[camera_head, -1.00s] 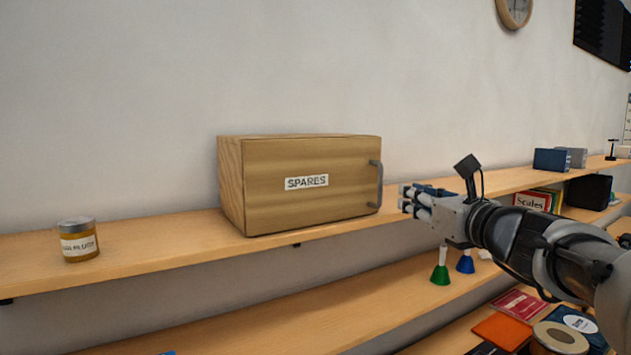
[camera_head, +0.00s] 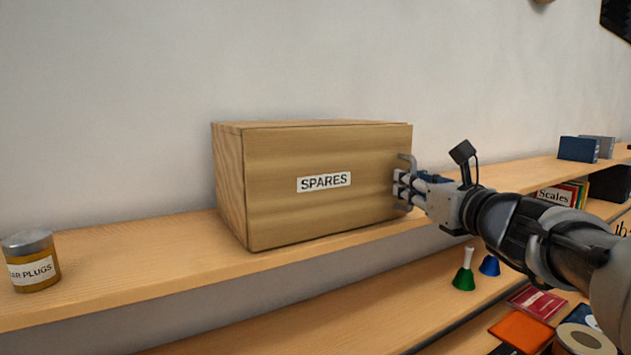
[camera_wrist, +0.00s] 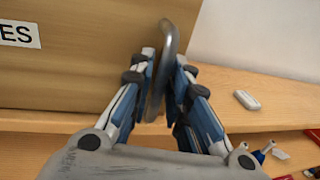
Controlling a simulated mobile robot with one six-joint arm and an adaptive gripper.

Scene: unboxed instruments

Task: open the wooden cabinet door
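The wooden cabinet (camera_head: 228,180) sits on the upper shelf against the wall. Its wooden door (camera_head: 320,220) bears a "SPARES" label and looks closed. A grey bar handle (camera_head: 407,160) stands at the door's right edge; it also shows in the wrist view (camera_wrist: 167,42). My gripper (camera_head: 400,189) is at the handle. In the wrist view my gripper (camera_wrist: 164,72) has one finger on each side of the bar, with a narrow gap visible, so it looks open around the handle. In the head view the fingers hide part of the handle.
An ear plugs jar (camera_head: 33,262) stands on the upper shelf (camera_head: 130,252) at the left. The shelf before the door is narrow. Green (camera_head: 464,279) and blue (camera_head: 489,265) handbells stand on the lower shelf, beneath my arm. A white object (camera_wrist: 247,100) lies right of the gripper.

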